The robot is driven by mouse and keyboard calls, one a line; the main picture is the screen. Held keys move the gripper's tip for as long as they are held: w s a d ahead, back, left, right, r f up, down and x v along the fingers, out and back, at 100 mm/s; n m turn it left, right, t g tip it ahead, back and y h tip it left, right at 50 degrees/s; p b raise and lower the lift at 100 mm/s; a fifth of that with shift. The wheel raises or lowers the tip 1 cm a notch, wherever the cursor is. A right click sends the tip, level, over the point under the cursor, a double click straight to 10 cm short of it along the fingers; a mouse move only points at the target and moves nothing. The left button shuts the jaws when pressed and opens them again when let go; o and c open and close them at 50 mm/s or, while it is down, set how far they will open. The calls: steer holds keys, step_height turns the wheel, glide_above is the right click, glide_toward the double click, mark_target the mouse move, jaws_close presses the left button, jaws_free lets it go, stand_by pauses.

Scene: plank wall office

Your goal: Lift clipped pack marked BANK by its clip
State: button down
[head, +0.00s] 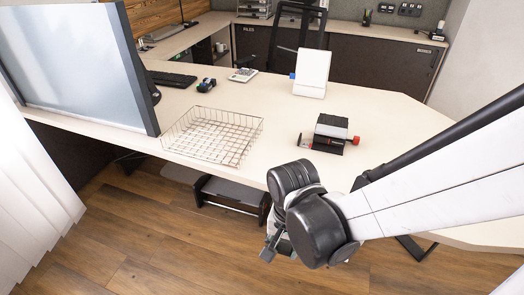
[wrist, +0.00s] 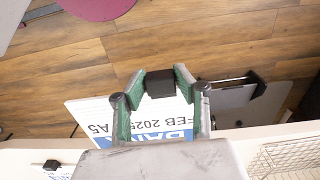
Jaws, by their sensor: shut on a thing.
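My gripper (wrist: 160,80) is shut on a black clip (wrist: 160,87) between its green-padded fingers in the wrist view. A white pack (wrist: 88,113) with a blue band shows behind and between the fingers. Its upside-down print includes FEB 2025 and A5, and the large word on the blue is partly covered. My gripper and wrist hide the rest of the pack. In the head view my gripper (head: 277,245) hangs beyond the desk's near edge, over the floor, and the pack is hardly visible there.
A dark low unit (head: 233,193) stands below the desk edge. Open wooden floor lies in front.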

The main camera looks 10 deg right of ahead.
steer(key=shift+r+p, duration=2.3)
steer(key=shift+r, duration=0.7)
